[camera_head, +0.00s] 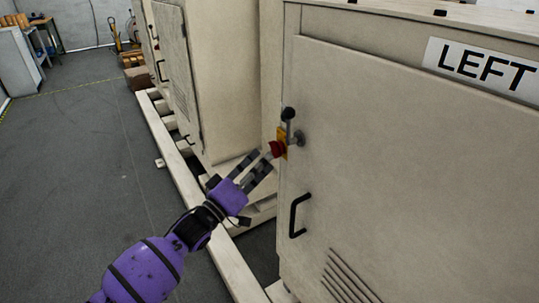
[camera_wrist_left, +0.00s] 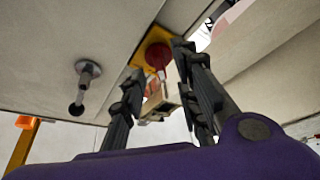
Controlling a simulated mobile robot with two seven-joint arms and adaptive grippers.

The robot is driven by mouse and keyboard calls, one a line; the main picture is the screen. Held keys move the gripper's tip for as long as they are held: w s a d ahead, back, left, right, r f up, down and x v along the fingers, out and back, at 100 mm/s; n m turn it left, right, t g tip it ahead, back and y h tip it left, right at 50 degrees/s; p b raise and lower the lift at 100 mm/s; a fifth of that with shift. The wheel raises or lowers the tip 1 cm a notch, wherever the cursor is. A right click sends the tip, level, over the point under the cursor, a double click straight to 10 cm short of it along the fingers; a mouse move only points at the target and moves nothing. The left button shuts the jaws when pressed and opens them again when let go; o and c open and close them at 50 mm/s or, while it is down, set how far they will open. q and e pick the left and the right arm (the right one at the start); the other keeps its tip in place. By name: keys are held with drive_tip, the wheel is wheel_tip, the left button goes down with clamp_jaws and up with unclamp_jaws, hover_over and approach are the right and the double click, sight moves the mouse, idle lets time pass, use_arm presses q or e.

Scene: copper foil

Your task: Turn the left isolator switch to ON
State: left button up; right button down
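The left isolator switch (camera_head: 277,149) is a red knob on a yellow plate (camera_head: 283,135), on the cabinet edge beside the LEFT sign (camera_head: 487,68). The red knob also shows in the left wrist view (camera_wrist_left: 158,56), against its yellow plate (camera_wrist_left: 149,41). My left gripper (camera_head: 261,160) points at the knob with its fingers apart. In the wrist view, the gripper's fingertips (camera_wrist_left: 158,70) lie on either side of the knob; I cannot tell whether they touch it. A pale boxy piece (camera_wrist_left: 160,101) shows between the fingers. My right gripper is not in view.
A lever with a black ball (camera_head: 288,114) and grey base stands close to the switch on the door; it also shows in the wrist view (camera_wrist_left: 86,75). A black door handle (camera_head: 296,215) is below. Another cabinet (camera_head: 222,75) stands behind. The floor at left (camera_head: 75,150) is clear.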

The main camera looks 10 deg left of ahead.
sight(272, 152)
use_arm(q)
drive_tip(key=shift+x, duration=1.15)
drive_tip(key=shift+w+d+r, duration=0.1)
drive_tip(key=shift+w+d, duration=0.15)
drive_tip(key=shift+w, duration=0.2)
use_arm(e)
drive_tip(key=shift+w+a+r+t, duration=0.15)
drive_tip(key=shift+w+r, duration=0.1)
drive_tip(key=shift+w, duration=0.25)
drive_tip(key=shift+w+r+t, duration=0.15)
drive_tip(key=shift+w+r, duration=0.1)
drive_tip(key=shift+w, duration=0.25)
use_arm(q)
drive_tip(key=shift+c, duration=0.4)
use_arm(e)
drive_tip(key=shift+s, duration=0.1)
use_arm(q)
drive_tip(key=c, duration=0.6)
clamp_jaws()
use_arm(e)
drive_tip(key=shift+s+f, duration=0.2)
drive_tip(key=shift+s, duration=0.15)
